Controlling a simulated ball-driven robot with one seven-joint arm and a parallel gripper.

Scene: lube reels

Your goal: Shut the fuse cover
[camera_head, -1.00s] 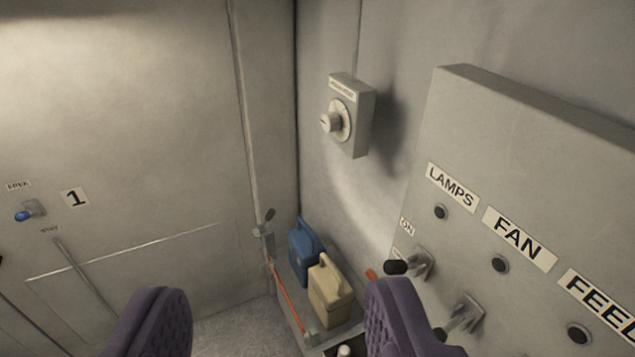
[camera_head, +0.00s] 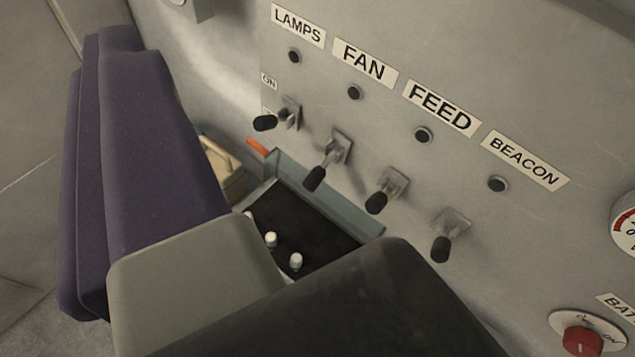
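The fuse box is a recess with a dark floor (camera_head: 300,228) and white fuses (camera_head: 296,261), below the switch panel. A blue-grey strip (camera_head: 330,200) rises along its far side against the wall, with an orange tab (camera_head: 257,146) by its left end. This looks like the fuse cover standing open. My gripper (camera_head: 108,50) fills the left of the view, seen from the side, its purple fingers overlapping. It is left of the box and apart from the cover in the picture. Whether its fingers are parted is hidden. My wrist hides the near part of the box.
The wall panel (camera_head: 560,90) carries several black toggle levers (camera_head: 315,179) jutting out just above the box. A red knob (camera_head: 583,341) is at lower right. A cream can (camera_head: 222,165) is partly hidden behind my gripper.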

